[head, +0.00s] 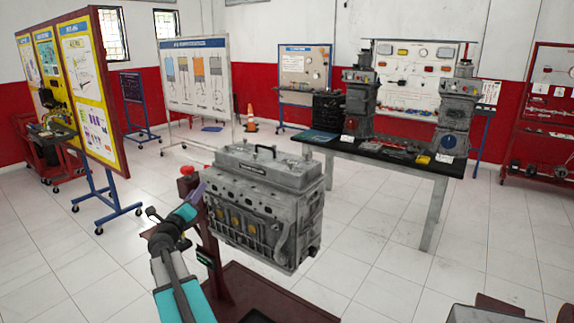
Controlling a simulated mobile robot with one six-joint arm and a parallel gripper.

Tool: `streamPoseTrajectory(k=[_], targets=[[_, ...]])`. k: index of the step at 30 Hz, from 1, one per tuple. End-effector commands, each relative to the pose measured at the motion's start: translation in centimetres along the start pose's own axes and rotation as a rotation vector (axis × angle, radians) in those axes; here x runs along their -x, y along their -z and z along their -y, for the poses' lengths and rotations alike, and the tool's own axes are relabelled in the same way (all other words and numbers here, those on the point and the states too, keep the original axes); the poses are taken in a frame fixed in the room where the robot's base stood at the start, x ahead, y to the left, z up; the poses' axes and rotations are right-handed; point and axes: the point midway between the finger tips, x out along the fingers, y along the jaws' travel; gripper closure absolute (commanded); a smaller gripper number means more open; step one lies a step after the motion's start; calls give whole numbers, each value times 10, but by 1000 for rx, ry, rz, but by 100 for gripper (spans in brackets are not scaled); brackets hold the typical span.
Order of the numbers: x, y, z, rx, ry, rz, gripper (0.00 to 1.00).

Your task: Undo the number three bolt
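A grey engine block (262,208) is held on a dark red stand (218,262) in the middle of the head view. Several yellowish round plugs show along its near side. Small bolts may be on it, but no bolt numbers can be read, so I cannot tell which is number three. My arm rises from the bottom, left of the engine. My gripper (188,208) is by the engine's left end, with a narrow purple part by it. I cannot tell whether it touches the engine, or whether its fingers are open or shut.
A black-topped workbench (392,155) with two grey machines stands behind the engine to the right. Poster boards on wheeled frames (88,85) stand at the left. An orange cone (251,120) is at the back. Tiled floor is clear right of the engine.

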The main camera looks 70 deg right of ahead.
Motion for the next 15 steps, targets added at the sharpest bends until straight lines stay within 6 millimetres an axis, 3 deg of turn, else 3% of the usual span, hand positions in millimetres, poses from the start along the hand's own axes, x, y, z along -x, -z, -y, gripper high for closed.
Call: streamPoseTrajectory(k=[1,6,10,15], targets=[[-14,5,31,-69,70,-45,66],[-37,35,125,-308,308,-198,66],[-40,57,180,-455,462,-290,66],[-36,75,218,-567,585,-359,66]])
